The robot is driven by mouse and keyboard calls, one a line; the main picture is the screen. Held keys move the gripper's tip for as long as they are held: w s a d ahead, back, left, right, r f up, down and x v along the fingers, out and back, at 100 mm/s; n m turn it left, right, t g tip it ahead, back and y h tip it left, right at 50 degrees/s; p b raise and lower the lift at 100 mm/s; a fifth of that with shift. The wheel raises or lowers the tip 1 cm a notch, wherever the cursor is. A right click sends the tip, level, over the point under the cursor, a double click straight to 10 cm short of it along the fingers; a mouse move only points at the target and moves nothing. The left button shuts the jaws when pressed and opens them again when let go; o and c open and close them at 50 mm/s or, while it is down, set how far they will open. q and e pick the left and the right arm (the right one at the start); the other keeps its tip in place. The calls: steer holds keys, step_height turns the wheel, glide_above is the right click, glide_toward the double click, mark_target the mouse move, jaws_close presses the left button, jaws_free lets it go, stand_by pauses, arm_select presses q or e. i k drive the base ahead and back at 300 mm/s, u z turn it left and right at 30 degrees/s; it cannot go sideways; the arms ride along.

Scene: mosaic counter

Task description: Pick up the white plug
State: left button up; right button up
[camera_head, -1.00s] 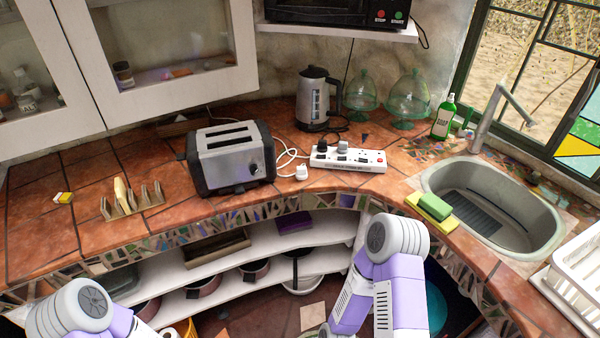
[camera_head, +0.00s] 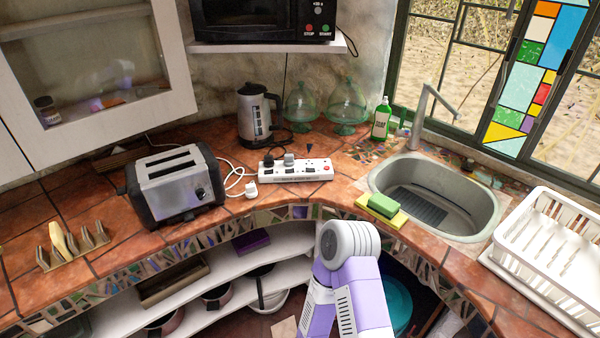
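The white plug (camera_head: 251,190) lies on the tiled counter, just left of the white power strip (camera_head: 296,171) and right of the toaster. A white cord loops behind it. Dark plugs and a grey plug sit in the strip's left end. My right arm shows at the lower middle, below the counter's front edge, but its gripper is not visible. My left arm and gripper are out of view.
A silver toaster (camera_head: 175,183) stands left of the plug, with a toast rack (camera_head: 73,246) beyond it. A kettle (camera_head: 257,115) stands behind the strip. The sink (camera_head: 437,197), sponge (camera_head: 383,205) and white dish rack (camera_head: 547,248) are to the right.

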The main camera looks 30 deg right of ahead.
mark_target(250, 189)
steer(key=k, duration=0.6)
steer(key=z, duration=0.65)
steer(key=i, duration=1.1)
steer(key=z, duration=0.5)
